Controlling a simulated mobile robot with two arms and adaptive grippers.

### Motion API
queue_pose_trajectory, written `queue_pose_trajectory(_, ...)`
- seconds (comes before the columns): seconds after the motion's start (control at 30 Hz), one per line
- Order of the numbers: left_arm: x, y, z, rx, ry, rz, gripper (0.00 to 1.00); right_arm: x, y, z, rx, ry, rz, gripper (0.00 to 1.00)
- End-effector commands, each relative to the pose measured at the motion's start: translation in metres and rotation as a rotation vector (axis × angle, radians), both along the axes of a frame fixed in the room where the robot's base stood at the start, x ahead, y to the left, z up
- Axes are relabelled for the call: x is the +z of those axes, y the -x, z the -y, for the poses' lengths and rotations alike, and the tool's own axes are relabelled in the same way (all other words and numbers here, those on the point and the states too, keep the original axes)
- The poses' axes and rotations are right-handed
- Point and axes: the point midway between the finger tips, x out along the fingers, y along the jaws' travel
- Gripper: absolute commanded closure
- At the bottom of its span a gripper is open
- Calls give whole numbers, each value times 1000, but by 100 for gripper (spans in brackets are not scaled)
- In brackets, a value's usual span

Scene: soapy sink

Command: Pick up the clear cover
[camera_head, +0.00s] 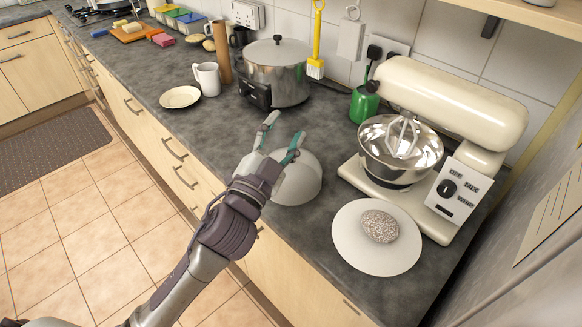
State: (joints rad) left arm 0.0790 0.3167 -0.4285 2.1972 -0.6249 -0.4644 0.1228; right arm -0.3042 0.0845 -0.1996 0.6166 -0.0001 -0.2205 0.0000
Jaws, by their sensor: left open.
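A pale grey dome (299,183), which looks like the clear cover, sits on the dark counter near its front edge. My left gripper (285,129) reaches in from the lower left with its two fingers spread apart. It is open and empty. The gripper's palm and wrist overlap the left side of the dome in the picture and hide part of it. I cannot tell whether the gripper touches the dome. My right gripper is not in view.
A white plate (347,248) with a speckled loaf-like item (380,226) lies right of the dome. A cream stand mixer (450,105) stands behind it. A steel cooker (276,75), white mug (207,79) and small saucer (180,97) stand farther back. Counter left of the gripper is clear.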

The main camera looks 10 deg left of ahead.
Motion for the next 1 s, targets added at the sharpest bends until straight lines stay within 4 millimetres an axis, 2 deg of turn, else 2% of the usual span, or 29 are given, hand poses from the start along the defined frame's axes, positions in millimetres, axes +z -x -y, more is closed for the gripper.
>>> queue_pose_trajectory(0.03,39,-1,25,-84,-88,166,47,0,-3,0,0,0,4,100)
queue_pose_trajectory(0.1,78,10,62,-211,-226,379,47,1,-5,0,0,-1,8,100)
queue_pose_trajectory(0.2,106,35,113,-402,-458,642,47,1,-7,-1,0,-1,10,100)
queue_pose_trajectory(0.3,102,58,152,-600,-735,846,47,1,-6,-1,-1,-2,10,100)
queue_pose_trajectory(0.37,87,66,165,-718,-921,932,47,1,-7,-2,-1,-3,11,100)
queue_pose_trajectory(0.43,62,66,169,-852,-1158,989,47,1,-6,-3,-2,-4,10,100)
queue_pose_trajectory(0.47,50,63,166,-907,-1266,999,47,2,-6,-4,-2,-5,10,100)
queue_pose_trajectory(0.57,15,42,136,-1068,-1624,956,47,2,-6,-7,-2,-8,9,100)
queue_pose_trajectory(0.67,-5,14,87,-1183,-1944,816,47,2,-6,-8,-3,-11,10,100)
queue_pose_trajectory(0.8,-5,-17,18,-1263,-2250,562,47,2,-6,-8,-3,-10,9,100)
queue_pose_trajectory(0.9,0,-27,-16,-1287,-2362,418,47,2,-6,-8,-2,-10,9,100)
queue_pose_trajectory(1.0,1,-32,-31,-1299,-2411,344,47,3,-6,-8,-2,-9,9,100)
